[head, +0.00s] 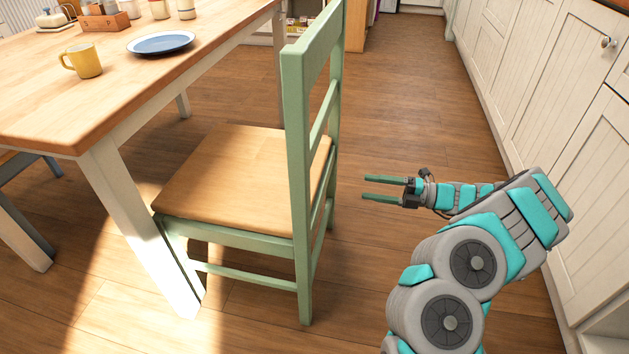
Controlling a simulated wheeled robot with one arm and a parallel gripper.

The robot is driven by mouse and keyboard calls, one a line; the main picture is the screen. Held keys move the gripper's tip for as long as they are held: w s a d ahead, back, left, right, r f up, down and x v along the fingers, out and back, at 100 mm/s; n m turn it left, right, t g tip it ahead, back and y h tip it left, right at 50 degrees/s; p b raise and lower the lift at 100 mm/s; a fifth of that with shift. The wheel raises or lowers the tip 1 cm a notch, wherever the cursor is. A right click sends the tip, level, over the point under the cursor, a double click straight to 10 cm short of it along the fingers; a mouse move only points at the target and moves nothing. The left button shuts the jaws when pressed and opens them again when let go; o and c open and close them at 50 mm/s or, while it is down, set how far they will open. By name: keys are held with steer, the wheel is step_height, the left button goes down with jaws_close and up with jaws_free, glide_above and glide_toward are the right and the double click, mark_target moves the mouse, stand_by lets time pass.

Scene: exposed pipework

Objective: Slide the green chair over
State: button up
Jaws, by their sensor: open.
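The green chair (294,140) stands upright on the wooden floor in the middle of the head view, with a light wood seat and a green frame. Its seat faces left, partly under the table edge, and its backrest is on the right. My gripper (364,188) is to the right of the backrest, with its two fingers spread and pointing left toward the chair. Nothing is between the fingers. A gap shows between the fingertips and the chair frame, so they appear apart.
The wooden table (105,100) with white legs is at left, holding a yellow mug (84,61), a blue plate (161,43) and jars. White cabinets (545,90) line the right side. Bare floor (425,110) lies between chair and cabinets. Another chair (22,230) shows at far left.

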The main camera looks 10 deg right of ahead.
steer(key=b, duration=0.6)
glide_toward(320, 180)
steer(key=a, duration=0.2)
steer(key=p+x, duration=0.1)
steer(key=x, duration=0.1)
steer(key=p+x, duration=0.1)
steer(key=x, duration=0.2)
steer(key=p+x, duration=0.1)
steer(key=x, duration=0.2)
steer(key=shift+w+r, duration=0.1)
steer(key=shift+w, duration=0.2)
steer(key=shift+w+a, duration=0.2)
steer(key=shift+a, duration=0.35)
steer(key=shift+c, duration=0.3)
jaws_close()
